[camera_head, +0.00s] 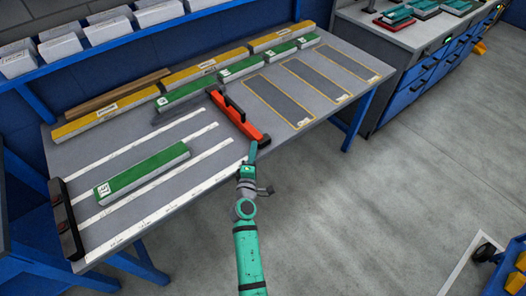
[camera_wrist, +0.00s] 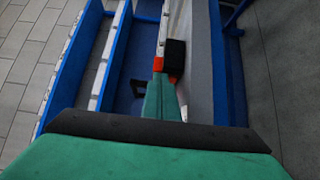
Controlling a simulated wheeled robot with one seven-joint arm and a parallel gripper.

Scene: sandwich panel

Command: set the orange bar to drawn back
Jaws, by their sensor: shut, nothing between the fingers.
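The orange bar (camera_head: 247,126) lies across the grey bench top near its middle, with black parts at its ends and a black handle along it. My gripper (camera_head: 253,148) is shut and empty at the bar's near end, by the bench's front edge. In the wrist view my green fingers (camera_wrist: 160,92) are together, with small orange pieces of the bar (camera_wrist: 174,66) and a black block just beyond the tips. Whether the fingers touch the bar I cannot tell. The fingers hide part of the bar there.
A green block (camera_head: 142,172) lies among white strips on the left of the bench (camera_head: 190,178). A black end piece (camera_head: 66,218) stands at the left edge. Yellow and green blocks line the back. Yellow-outlined dark panels (camera_head: 280,103) lie flat at the right.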

